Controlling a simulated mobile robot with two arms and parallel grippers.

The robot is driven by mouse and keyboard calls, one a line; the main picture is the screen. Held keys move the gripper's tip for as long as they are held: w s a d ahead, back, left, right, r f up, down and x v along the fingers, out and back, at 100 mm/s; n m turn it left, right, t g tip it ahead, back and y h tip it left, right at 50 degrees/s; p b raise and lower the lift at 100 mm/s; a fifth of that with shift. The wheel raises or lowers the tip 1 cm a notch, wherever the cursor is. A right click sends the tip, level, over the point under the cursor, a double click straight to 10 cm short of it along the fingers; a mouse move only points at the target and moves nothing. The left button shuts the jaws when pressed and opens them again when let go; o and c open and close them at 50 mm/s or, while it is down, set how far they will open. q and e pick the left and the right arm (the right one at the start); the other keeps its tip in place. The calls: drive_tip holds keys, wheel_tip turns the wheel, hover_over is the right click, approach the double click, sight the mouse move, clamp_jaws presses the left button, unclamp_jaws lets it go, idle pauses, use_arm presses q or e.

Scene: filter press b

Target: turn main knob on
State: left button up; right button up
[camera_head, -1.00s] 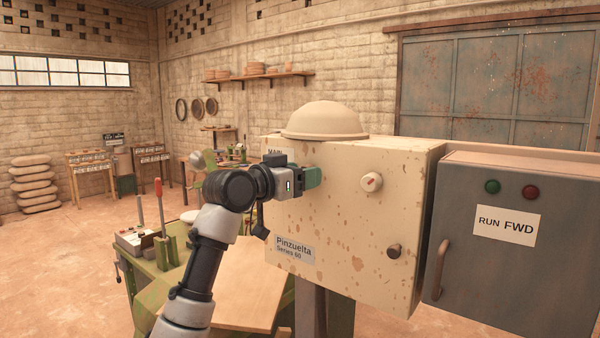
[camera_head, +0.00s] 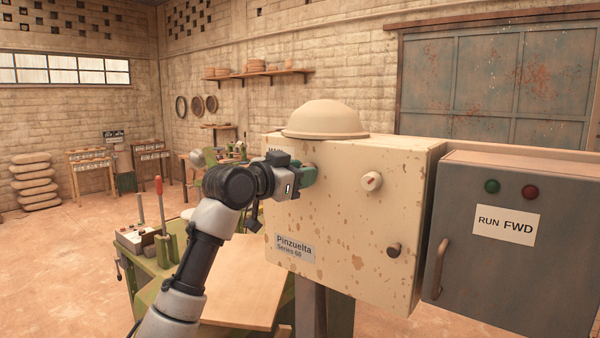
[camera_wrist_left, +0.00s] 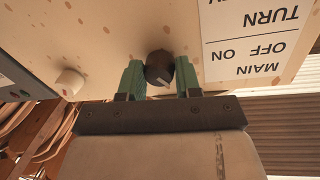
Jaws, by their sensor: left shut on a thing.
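The main knob (camera_wrist_left: 158,68) is dark and round with a pale pointer mark, on the front of a cream, rust-spotted box (camera_head: 335,215). A white label (camera_wrist_left: 255,42) reading "MAIN", "OFF ON" and "TURN" appears upside down beside it in the left wrist view. My left gripper (camera_head: 309,174) is at the upper left of the box front in the head view. Its green fingers (camera_wrist_left: 160,78) are shut on the knob, one on each side. In the head view the gripper mostly hides the knob and covers part of the label. My right gripper is not in view.
A white knob with a red mark (camera_head: 371,181) and a dark knob (camera_head: 394,250) sit on the box front. A grey cabinet (camera_head: 490,275) with green and red buttons stands at right. A green bench with a wooden board (camera_head: 240,290) lies below my left arm.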

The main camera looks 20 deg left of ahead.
use_arm(q)
drive_tip(key=shift+d+r+m+y+p, duration=0.1)
drive_tip(key=shift+m+y+p, duration=0.35)
drive_tip(key=shift+m+p, duration=1.45)
drive_tip(key=shift+a+r+m+y+p, duration=0.1)
drive_tip(key=shift+m+y+p, duration=0.3)
drive_tip(key=shift+m+p, duration=1.5)
drive_tip(key=shift+d+r+m+y+p, duration=0.1)
drive_tip(key=shift+m+y+p, duration=0.5)
drive_tip(key=shift+m, duration=2.5)
drive_tip(key=shift+f, duration=0.1)
drive_tip(key=o, duration=0.9)
drive_tip(key=b+v, duration=0.4)
drive_tip(key=v, duration=0.6)
drive_tip(key=shift+s+b, duration=0.35)
